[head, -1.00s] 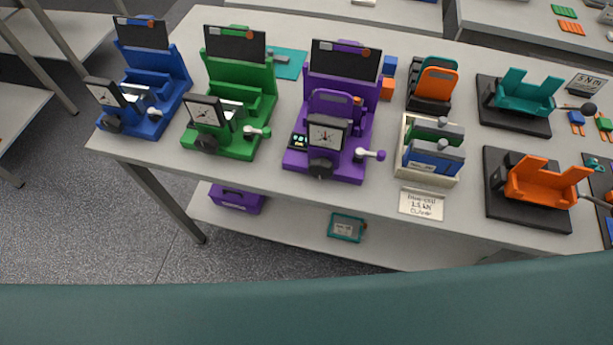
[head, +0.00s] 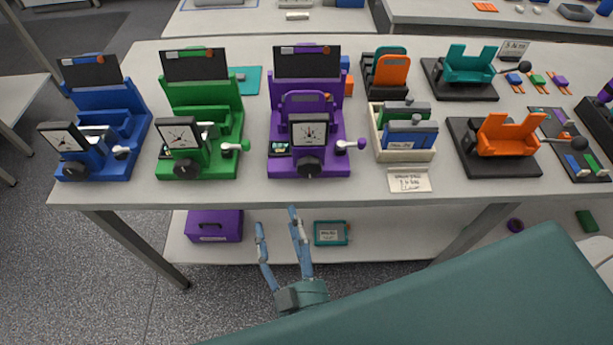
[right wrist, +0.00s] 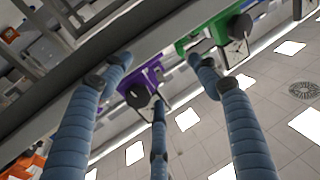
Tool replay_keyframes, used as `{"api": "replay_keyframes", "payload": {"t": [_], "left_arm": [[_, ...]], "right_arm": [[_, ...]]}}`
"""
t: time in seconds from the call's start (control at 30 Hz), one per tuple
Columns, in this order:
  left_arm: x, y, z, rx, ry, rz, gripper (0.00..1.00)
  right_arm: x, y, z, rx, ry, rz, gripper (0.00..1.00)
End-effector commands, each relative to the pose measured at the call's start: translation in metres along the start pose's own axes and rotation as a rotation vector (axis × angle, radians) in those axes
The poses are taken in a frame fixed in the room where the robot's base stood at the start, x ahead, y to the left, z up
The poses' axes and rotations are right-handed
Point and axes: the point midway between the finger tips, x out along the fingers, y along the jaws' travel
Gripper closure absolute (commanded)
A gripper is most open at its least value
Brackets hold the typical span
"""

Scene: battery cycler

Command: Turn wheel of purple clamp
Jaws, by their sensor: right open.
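The purple clamp (head: 333,128) stands on the table in the middle of the head view. Its black wheel (head: 309,167) is low on its front, below a dial (head: 309,131). My right gripper (head: 277,222) is open and empty, with blue fingers pointing up, in front of the table edge and apart from the clamp. In the right wrist view, the purple clamp (right wrist: 151,74) and its wheel (right wrist: 137,96) appear beyond and between the spread fingers (right wrist: 158,70). My left gripper is not in view.
A green clamp (head: 228,112) and a blue clamp (head: 128,120) stand to the left. A cream holder (head: 404,156) and an orange fixture (head: 505,140) stand to the right. The table edge (head: 330,190) lies between gripper and clamp. A purple box (head: 214,226) sits on the lower shelf.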

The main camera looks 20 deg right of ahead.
Motion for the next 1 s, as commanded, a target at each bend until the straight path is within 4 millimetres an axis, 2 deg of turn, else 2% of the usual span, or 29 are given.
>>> {"api": "replay_keyframes", "payload": {"t": [0.03, 0.1, 0.23, 0.37, 0.47, 0.8, 1.0], "left_arm": [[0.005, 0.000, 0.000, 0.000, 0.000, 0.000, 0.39], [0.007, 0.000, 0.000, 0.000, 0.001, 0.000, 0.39], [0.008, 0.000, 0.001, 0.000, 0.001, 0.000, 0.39], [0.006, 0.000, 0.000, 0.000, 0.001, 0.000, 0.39], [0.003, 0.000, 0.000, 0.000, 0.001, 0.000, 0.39], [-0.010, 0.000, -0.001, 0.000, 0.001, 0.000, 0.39], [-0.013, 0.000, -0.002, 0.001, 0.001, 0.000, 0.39]], "right_arm": [[-0.004, 0.011, -0.022, 0.036, 0.013, 0.067, 0.39], [-0.010, 0.026, -0.043, 0.070, 0.009, 0.150, 0.39], [-0.019, 0.044, -0.061, 0.106, -0.020, 0.241, 0.39], [-0.017, 0.051, -0.066, 0.114, -0.031, 0.267, 0.39], [-0.005, 0.054, -0.067, 0.113, -0.028, 0.267, 0.39], [0.057, 0.071, -0.065, 0.112, -0.026, 0.266, 0.39], [0.078, 0.076, -0.062, 0.111, -0.029, 0.264, 0.39]]}}
